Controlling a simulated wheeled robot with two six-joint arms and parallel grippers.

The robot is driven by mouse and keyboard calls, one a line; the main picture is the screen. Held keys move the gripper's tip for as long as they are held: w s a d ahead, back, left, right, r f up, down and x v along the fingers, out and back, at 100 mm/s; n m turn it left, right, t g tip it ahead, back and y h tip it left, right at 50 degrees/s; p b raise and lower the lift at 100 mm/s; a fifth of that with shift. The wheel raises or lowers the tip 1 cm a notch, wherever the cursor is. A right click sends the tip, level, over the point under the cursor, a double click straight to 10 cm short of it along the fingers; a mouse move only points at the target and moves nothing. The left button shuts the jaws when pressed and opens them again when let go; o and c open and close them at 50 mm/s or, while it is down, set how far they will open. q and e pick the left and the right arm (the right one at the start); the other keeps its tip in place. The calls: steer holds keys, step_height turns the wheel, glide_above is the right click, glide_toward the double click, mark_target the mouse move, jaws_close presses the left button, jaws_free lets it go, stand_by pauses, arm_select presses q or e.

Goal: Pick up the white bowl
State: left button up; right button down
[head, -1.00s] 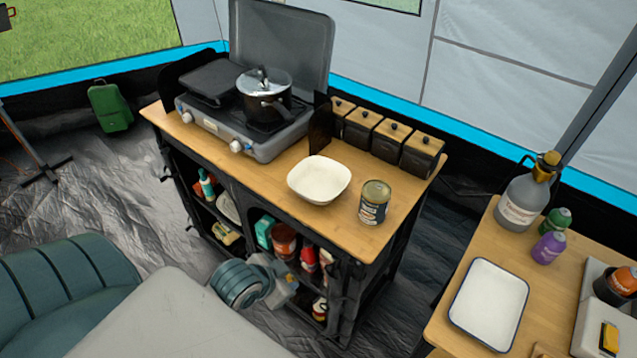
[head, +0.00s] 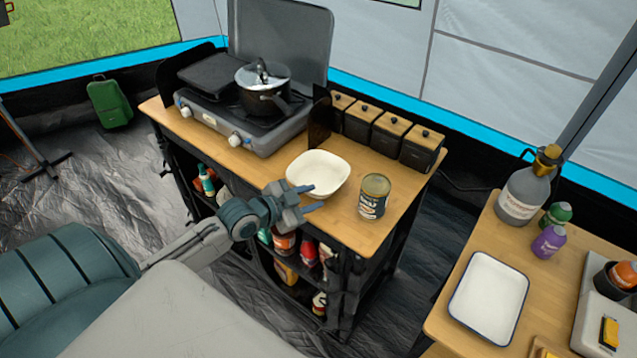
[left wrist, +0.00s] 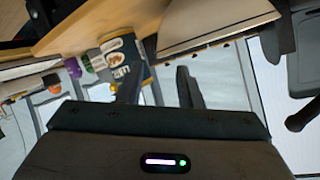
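The white bowl (head: 318,170) stands upright and looks empty on the wooden counter top (head: 262,165), near its front edge. My left gripper (head: 316,197) is at the bowl's near side, by the counter's front edge. Its fingers are spread, with nothing held between them. I cannot tell whether a finger touches the bowl. In the left wrist view the two fingers (left wrist: 159,88) stand apart, and a large pale shape above them looks like the bowl (left wrist: 215,22). My right gripper is not in view.
A can (head: 374,196) stands just right of the bowl. Several dark canisters (head: 390,135) and a stove (head: 240,105) with a lidded pot (head: 263,85) are behind and left. A side table at right holds a white tray (head: 489,299) and bottles.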

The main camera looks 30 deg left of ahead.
arm_select(q)
steer(key=shift+x, duration=0.75)
steer(key=shift+w+d, duration=0.1)
steer(key=shift+w, duration=0.3)
steer(key=shift+f+p+x, duration=0.15)
steer(key=shift+p+x, duration=0.3)
steer(key=shift+x, duration=0.7)
steer(key=shift+f+p+x, duration=0.15)
steer(key=shift+p+x, duration=0.3)
steer(key=shift+x, duration=0.7)
steer(key=shift+s, duration=0.15)
jaws_close()
